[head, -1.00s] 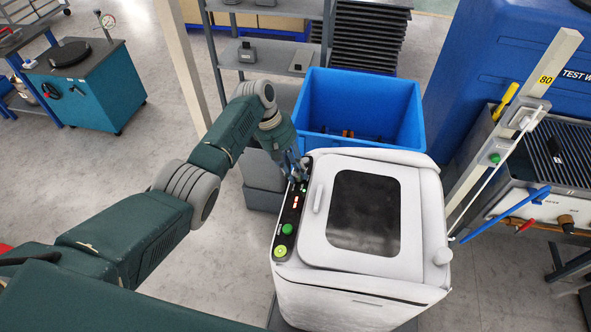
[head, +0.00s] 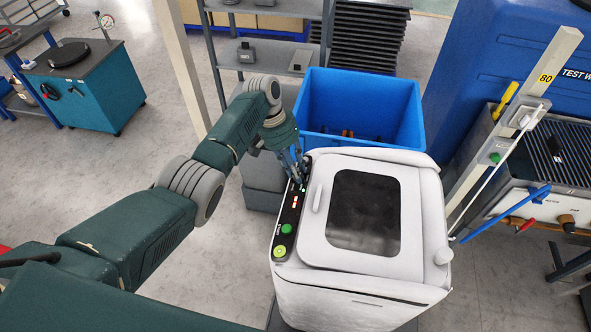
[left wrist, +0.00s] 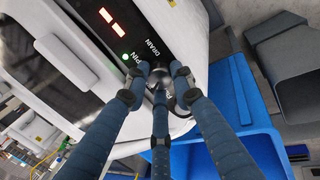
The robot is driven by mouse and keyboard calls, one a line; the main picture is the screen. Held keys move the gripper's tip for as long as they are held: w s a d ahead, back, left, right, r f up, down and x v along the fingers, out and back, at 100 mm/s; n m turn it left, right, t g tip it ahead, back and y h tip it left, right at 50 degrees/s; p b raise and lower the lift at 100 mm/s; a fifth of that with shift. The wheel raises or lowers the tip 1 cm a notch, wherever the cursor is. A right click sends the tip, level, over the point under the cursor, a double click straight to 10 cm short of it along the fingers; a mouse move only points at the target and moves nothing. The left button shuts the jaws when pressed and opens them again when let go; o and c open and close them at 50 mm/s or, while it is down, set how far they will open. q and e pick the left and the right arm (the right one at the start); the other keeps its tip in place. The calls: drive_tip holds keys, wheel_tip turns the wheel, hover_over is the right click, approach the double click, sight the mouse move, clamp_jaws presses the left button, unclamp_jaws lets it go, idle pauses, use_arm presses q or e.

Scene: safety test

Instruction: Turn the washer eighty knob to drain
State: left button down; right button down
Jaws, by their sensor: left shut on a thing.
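The washer (head: 365,215) is a white top-loading machine with a dark window in its lid. A black control strip (head: 287,222) runs along its left edge. My left gripper (head: 299,180) is at the far end of this strip. In the left wrist view my left gripper (left wrist: 159,85) has its blue fingers closed around a dark round knob (left wrist: 158,79), which they partly cover. The labels "DRAIN" and "SPIN" show beside the knob, with a lit green dot next to "SPIN". The knob's pointer cannot be made out. My right gripper is out of view.
A blue bin (head: 368,103) stands right behind the washer. A post marked 80 (head: 520,110) and a bench with tools stand at the right. A teal cabinet (head: 88,92) is at the far left.

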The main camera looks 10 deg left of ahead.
use_arm(q)
drive_tip(key=m, duration=0.4)
drive_tip(key=shift+m, duration=0.3)
drive_tip(key=m, duration=0.3)
drive_tip(key=shift+s+m+y, duration=0.1)
drive_tip(key=shift+m+y, duration=0.2)
drive_tip(key=shift+m, duration=0.1)
drive_tip(key=m, duration=0.3)
drive_tip(key=shift+b, duration=0.3)
drive_tip(key=m, duration=0.4)
drive_tip(key=shift+a+f+t, duration=0.1)
drive_tip(key=shift+t, duration=0.3)
drive_tip(key=m+b, duration=0.1)
drive_tip(key=m, duration=0.2)
drive_tip(key=shift+m, duration=0.3)
drive_tip(key=m+b, duration=0.1)
drive_tip(key=m, duration=0.1)
drive_tip(key=shift+m, duration=0.4)
drive_tip(key=m+b, duration=0.2)
drive_tip(key=m, duration=0.2)
drive_tip(key=shift+a+t, duration=0.1)
drive_tip(key=shift+t, duration=0.2)
drive_tip(key=shift+r+m+b, duration=0.2)
drive_tip(key=shift+m+b, duration=0.65)
drive_tip(key=shift+m, duration=0.35)
drive_tip(key=shift+w+r, duration=0.15)
drive_tip(key=shift+w, duration=0.05)
